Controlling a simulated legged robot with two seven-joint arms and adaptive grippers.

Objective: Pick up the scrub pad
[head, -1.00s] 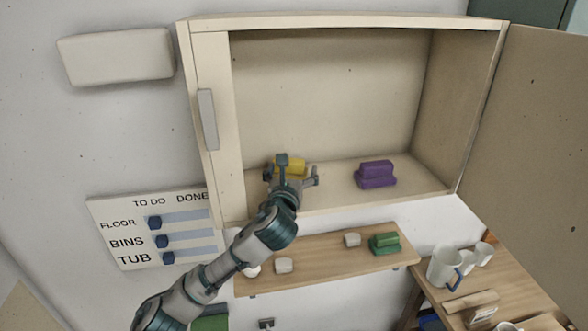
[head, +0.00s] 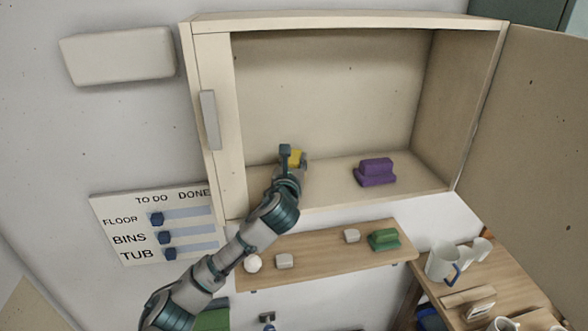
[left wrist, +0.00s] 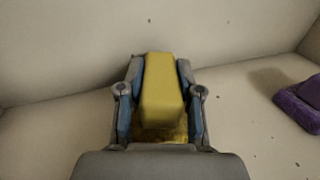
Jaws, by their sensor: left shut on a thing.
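A yellow scrub pad (head: 295,157) is inside the open wall cabinet, partly hidden by my left gripper (head: 290,167) in the head view. In the left wrist view the yellow pad (left wrist: 161,92) stands between the two fingers of the left gripper (left wrist: 161,112), which are shut on its sides. I cannot tell whether its underside touches the cabinet floor. A purple scrub pad (head: 375,173) sits on the cabinet floor to the right, and shows at the wrist view's right edge (left wrist: 302,104). A green one (head: 384,239) lies on the shelf below. My right gripper is not in view.
The cabinet's left frame (head: 209,120) and open door (head: 535,130) flank the opening. The wooden shelf (head: 320,248) below holds small pale blocks and a white ball (head: 253,264). Mugs stand on a table (head: 510,270) at right. The cabinet floor between yellow and purple is clear.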

